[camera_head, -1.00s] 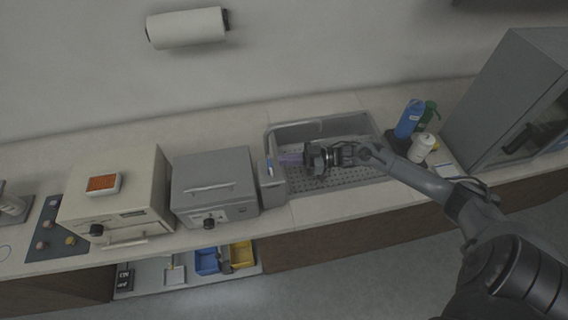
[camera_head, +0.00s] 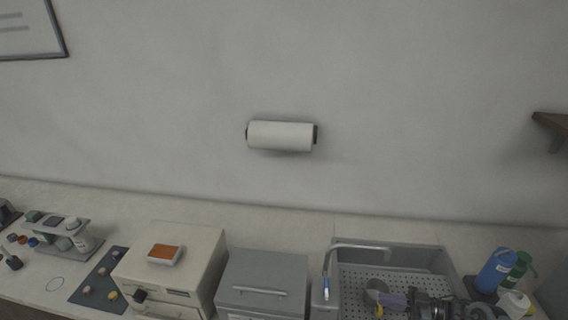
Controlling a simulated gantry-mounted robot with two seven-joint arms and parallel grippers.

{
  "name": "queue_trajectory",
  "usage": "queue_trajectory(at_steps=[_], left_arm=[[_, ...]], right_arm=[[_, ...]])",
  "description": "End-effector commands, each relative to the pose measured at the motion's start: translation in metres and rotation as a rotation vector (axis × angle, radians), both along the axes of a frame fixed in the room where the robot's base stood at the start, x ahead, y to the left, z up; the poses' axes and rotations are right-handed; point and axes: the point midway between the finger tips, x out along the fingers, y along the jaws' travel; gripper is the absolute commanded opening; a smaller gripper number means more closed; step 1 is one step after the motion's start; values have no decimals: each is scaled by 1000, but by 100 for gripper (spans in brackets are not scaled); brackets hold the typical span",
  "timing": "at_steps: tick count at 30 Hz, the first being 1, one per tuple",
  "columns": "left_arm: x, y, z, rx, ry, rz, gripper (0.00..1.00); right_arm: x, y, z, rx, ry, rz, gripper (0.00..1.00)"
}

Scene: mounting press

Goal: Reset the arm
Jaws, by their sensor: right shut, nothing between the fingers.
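My right gripper (camera_head: 392,300) is at the bottom edge of the view, over the grey sink basin (camera_head: 447,262). Most of my right arm is cut off below the frame. A round grey piece (camera_head: 376,288) shows just left of the fingertips; I cannot tell whether they touch. My left gripper is not in view.
A curved faucet (camera_head: 360,246) rises at the sink's left. Left of it stand a grey box with a handle (camera_head: 262,270) and a cream machine (camera_head: 185,262) carrying an orange-filled tray (camera_head: 164,254). Blue (camera_head: 495,270) and green (camera_head: 520,266) bottles stand right. A paper roll (camera_head: 280,135) hangs on the wall.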

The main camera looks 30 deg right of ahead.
Motion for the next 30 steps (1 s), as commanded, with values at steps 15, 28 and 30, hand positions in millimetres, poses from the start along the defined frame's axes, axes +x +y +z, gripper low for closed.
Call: queue_trajectory(at_steps=[15, 28, 30], left_arm=[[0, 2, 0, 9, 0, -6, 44], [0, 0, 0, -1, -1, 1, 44], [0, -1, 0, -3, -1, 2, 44]], right_arm=[[-34, 258, -48, 122, 129, -212, 0], [-45, 286, -13, -226, 541, -584, 0], [-57, 281, -9, -290, 628, -612, 0]])
